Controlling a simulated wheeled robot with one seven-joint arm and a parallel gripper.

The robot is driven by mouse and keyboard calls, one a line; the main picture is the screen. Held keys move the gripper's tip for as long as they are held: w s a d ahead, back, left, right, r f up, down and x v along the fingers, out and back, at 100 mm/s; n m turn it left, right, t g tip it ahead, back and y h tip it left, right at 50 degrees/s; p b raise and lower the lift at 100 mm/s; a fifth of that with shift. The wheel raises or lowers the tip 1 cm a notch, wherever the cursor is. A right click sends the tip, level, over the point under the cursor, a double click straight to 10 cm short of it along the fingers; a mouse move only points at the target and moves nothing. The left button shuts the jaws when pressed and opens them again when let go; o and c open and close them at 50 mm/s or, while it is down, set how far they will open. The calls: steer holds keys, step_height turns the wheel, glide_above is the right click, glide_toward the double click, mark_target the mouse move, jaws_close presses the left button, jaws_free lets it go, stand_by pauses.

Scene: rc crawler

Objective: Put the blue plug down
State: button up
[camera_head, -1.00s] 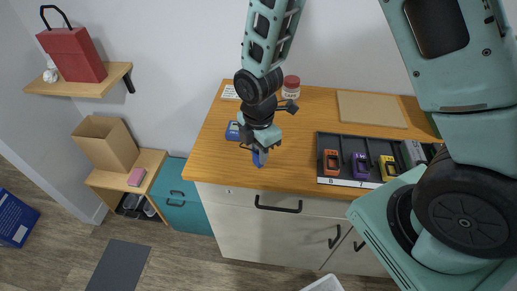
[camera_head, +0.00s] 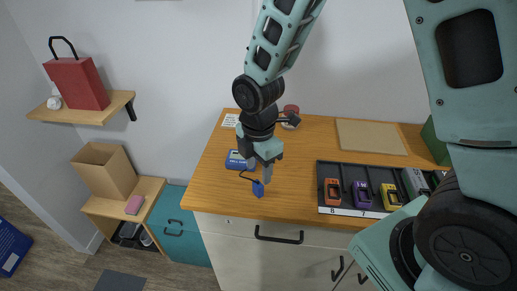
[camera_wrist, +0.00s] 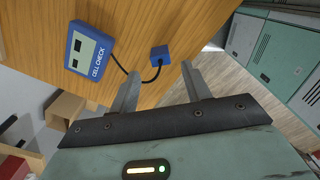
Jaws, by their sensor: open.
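The blue plug (camera_head: 258,190) rests on the wooden counter (camera_head: 215,165) near its front edge. In the wrist view the blue plug (camera_wrist: 160,55) lies beyond my fingertips, with a black cable curving from it to the blue "CELL CHECK" box (camera_wrist: 89,50). That box (camera_head: 237,160) also shows in the head view, behind and left of the plug. My gripper (camera_head: 262,178) is open and empty, pointing down just above and beside the plug. In the wrist view its two fingers (camera_wrist: 160,85) are spread apart, with the plug between their lines and clear of both.
A red-lidded jar (camera_head: 291,110) stands behind my gripper, and a tan board (camera_head: 370,137) lies at the back. The counter's front edge is close to the plug.

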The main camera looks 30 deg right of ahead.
mark_target(258, 183)
step_height(258, 183, up, 7)
steer(key=s+a+r+m, duration=0.2)
steer(key=s+m, duration=0.4)
steer(key=s, duration=0.3)
steer(key=s+a+r+m, duration=0.2)
steer(key=s+a+m, duration=0.2)
steer(key=s, duration=0.5)
steer(key=m, duration=0.2)
steer(key=shift+a+r+m+y, duration=0.15)
steer(key=shift+r+m+y, duration=0.15)
steer(key=shift+c, duration=1.3)
